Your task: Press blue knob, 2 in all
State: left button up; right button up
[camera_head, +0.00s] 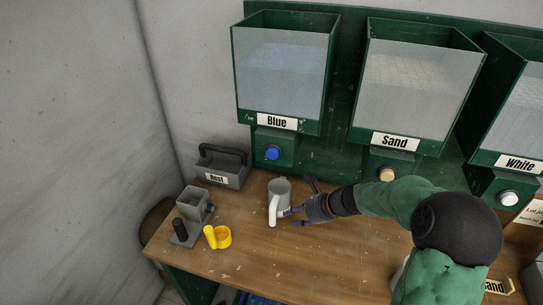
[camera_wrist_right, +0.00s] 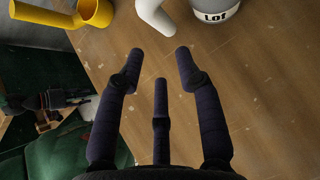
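The blue knob (camera_head: 272,153) sits on a green housing under the bin labelled Blue (camera_head: 283,75). A grey cup (camera_head: 279,187) with a white handle (camera_head: 273,210) stands on the table in front of and below the knob. In the right wrist view the cup (camera_wrist_right: 214,10) carries a "Lot" label, and its handle (camera_wrist_right: 154,14) shows beyond the fingertips. My right gripper (camera_head: 298,206) is beside the cup, on its right. Its fingers (camera_wrist_right: 160,58) are spread with nothing between them. Whether a finger touches the handle I cannot tell. My left gripper is not in view.
A Sand bin with a tan knob (camera_head: 386,174) and a White bin with a white knob (camera_head: 509,198) hang to the right. A grey Rest caddy (camera_head: 221,174), a grey stand (camera_head: 192,208) and a yellow cup (camera_head: 218,237) are left of the cup. The table (camera_head: 255,262) in front is clear.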

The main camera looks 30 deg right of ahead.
grip_shut()
dwell(1.0)
